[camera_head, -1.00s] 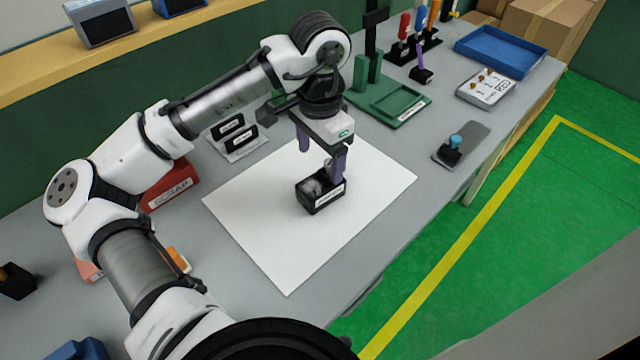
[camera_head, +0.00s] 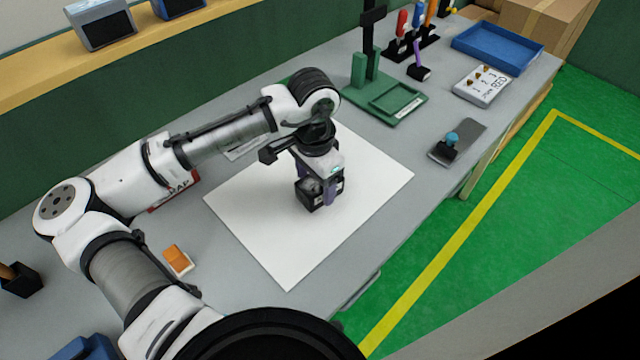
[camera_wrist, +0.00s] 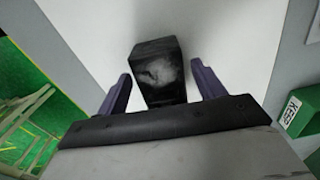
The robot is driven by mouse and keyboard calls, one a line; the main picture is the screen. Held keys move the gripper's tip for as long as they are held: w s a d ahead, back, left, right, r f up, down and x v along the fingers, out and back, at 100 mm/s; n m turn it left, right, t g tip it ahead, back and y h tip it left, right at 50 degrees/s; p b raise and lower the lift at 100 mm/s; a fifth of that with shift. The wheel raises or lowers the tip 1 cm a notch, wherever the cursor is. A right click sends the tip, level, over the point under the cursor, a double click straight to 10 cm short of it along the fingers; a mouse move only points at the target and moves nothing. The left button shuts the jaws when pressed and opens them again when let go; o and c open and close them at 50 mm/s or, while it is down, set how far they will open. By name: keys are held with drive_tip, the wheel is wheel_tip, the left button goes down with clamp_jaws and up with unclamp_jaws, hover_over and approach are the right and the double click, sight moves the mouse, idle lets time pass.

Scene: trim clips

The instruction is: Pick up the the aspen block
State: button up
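A dark, box-like piece (camera_head: 315,202) with a whitish-grey patch on top and a light label on its front stands on the white sheet (camera_head: 260,235). I cannot read the label or tell whether this piece is the aspen block. My gripper (camera_head: 317,194) points down over it, its purple fingers low on either side. In the wrist view the dark piece (camera_wrist: 162,78) sits between the spread fingers of my gripper (camera_wrist: 161,86), with a gap on both sides. An orange block (camera_head: 176,256) on a small white base lies left of the sheet.
Behind the sheet stand a green stand (camera_head: 385,98) and a tool rack. A blue tray (camera_head: 498,50), a white numbered board (camera_head: 483,86) and a grey plate with a blue-knobbed piece (camera_head: 450,145) are to the right. The white sheet around the dark piece is clear.

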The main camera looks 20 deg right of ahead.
drive_tip(key=c, duration=0.9)
drive_tip(key=shift+r, duration=0.1)
drive_tip(key=shift+c, duration=0.2)
